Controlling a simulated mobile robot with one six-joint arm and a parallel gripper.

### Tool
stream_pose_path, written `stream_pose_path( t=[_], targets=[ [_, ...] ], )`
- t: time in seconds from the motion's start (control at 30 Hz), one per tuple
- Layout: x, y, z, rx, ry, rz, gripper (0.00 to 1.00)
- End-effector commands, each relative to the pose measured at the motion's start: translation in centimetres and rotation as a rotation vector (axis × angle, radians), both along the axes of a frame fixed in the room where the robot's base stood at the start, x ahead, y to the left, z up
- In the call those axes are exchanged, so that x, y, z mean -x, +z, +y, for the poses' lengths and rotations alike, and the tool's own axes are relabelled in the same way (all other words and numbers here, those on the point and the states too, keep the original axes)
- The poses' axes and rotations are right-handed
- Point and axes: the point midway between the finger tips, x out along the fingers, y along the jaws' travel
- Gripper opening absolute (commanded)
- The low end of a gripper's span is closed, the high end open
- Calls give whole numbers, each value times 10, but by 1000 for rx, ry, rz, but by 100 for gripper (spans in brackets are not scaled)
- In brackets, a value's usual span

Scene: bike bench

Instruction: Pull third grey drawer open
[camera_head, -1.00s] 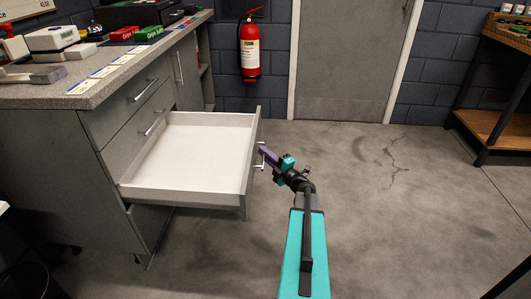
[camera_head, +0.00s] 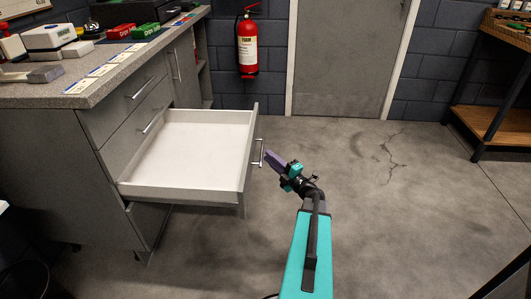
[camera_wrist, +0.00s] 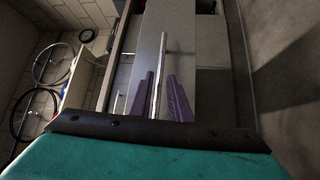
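The third grey drawer (camera_head: 243,180) stands far out of the grey cabinet (camera_head: 65,165), and its white inside is empty. Its silver bar handle (camera_head: 258,153) is on the front face, at the drawer's right side in the head view. The drawer's far inner side is partly hidden under the worktop drawers.
Two shut drawers with handles (camera_head: 140,88) are above. A worktop (camera_head: 60,95) holds boxes and tools. A fire extinguisher (camera_head: 248,45) hangs by a door (camera_head: 350,60). A wooden shelf unit (camera_head: 500,125) is at right.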

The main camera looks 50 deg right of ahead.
Motion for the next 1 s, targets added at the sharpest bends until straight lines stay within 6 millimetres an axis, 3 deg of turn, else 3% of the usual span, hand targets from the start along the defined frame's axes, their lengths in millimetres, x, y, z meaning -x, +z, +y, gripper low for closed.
stream_pose_path(
  t=[0.2, 0.43, 0.63, 1.0],
  targets=[
    [37, -3, 3, -1, -3, 0, 17],
    [66, -8, 5, -2, -4, -1, 17],
    [76, -10, 6, 0, -3, -1, 17],
    [78, -11, 6, 0, -2, -1, 17]
  ],
)
